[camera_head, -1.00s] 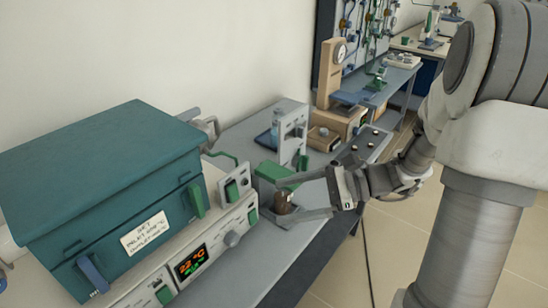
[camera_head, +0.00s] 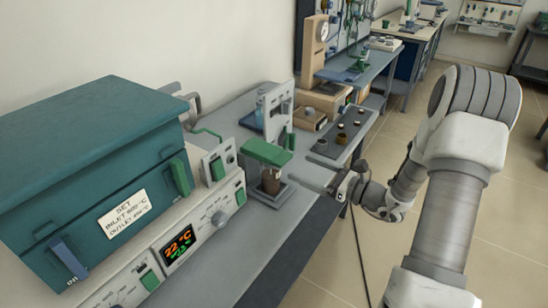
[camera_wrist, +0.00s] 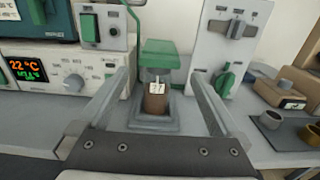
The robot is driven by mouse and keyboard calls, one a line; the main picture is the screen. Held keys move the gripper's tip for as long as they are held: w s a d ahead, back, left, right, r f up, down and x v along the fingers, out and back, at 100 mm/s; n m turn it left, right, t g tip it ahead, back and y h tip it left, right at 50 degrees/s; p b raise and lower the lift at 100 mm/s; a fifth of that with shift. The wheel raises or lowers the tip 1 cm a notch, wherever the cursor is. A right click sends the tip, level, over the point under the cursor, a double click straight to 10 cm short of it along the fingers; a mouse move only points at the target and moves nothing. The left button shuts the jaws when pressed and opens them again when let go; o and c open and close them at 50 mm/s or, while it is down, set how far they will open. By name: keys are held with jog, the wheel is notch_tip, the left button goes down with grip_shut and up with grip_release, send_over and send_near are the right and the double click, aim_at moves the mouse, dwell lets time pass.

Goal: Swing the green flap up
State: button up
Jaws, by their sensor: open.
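The green flap (camera_head: 268,152) lies roughly level on top of a small grey stand, above a brown cylinder (camera_head: 271,181). In the wrist view the green flap (camera_wrist: 160,55) is straight ahead, with the cylinder (camera_wrist: 156,98) below it bearing a tag that reads 37. My gripper (camera_head: 300,175) is open and empty, to the right of the stand in the head view. In the wrist view its fingers (camera_wrist: 160,75) spread to either side of the stand, with the cylinder between them in the picture. I cannot tell any contact.
A teal furnace (camera_head: 95,165) on a white control base with a display (camera_head: 180,247) stands left of the stand. A dark tray (camera_head: 340,138) with small cups lies further along the bench.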

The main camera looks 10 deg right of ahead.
aim_at(278, 157)
jog(key=b+x, duration=0.1)
jog(key=x, duration=0.9)
jog(key=shift+w+a, duration=0.2)
grip_shut()
